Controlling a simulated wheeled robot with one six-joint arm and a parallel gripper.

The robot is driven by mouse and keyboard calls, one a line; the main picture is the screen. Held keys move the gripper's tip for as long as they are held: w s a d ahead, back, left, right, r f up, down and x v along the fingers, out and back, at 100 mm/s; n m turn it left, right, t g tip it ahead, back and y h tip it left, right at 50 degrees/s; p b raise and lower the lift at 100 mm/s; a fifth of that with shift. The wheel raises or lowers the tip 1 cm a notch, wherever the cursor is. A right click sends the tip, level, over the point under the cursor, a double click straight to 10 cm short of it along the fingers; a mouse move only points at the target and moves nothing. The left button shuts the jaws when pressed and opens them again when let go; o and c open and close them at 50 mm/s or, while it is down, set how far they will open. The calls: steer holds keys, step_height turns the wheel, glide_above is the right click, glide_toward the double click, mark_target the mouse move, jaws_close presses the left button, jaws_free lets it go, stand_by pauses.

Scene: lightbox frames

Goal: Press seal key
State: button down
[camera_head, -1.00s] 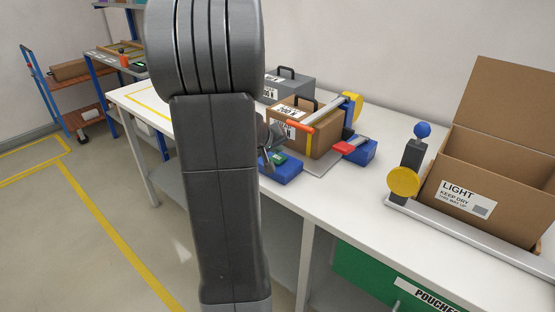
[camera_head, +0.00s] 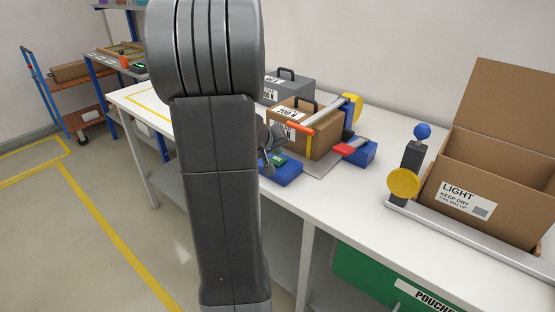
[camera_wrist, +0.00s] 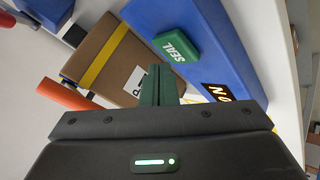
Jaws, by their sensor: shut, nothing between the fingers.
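The green seal key (camera_wrist: 177,45), marked SEAL, sits on the face of a blue unit (camera_wrist: 215,35) in the wrist view. In the head view the blue unit (camera_head: 283,174) lies on the white table, and a bit of the green key (camera_head: 278,160) shows beside my gripper. My gripper (camera_wrist: 158,70) is shut and empty. Its fingertips appear just beside the lower left of the key in the wrist view; I cannot tell whether they touch it. In the head view my gripper (camera_head: 267,160) is partly hidden behind my arm.
A brown carton (camera_head: 318,142) with a yellow strap stands behind the blue unit, near a red-handled lever (camera_head: 350,149) and an orange-ended bar (camera_head: 299,128). A grey case (camera_head: 291,88) is farther back. A large open carton (camera_head: 510,175) and blue-knobbed post (camera_head: 411,158) stand right. Table between is clear.

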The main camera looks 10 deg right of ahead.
mark_target(276, 161)
steer(key=shift+f+b, duration=0.25)
steer(key=shift+b, duration=0.1)
stand_by(0.6)
steer(key=shift+f+b, duration=0.25)
steer(key=shift+b, duration=0.15)
steer(key=shift+f+b, duration=0.4)
steer(key=shift+b, duration=0.25)
stand_by(0.6)
steer(key=shift+r, duration=0.1)
steer(key=shift+r+p, duration=0.6)
steer(key=shift+r, duration=0.2)
steer(key=shift+r+p, duration=1.85)
steer(key=shift+r, duration=0.7)
steer(key=shift+f, duration=0.25)
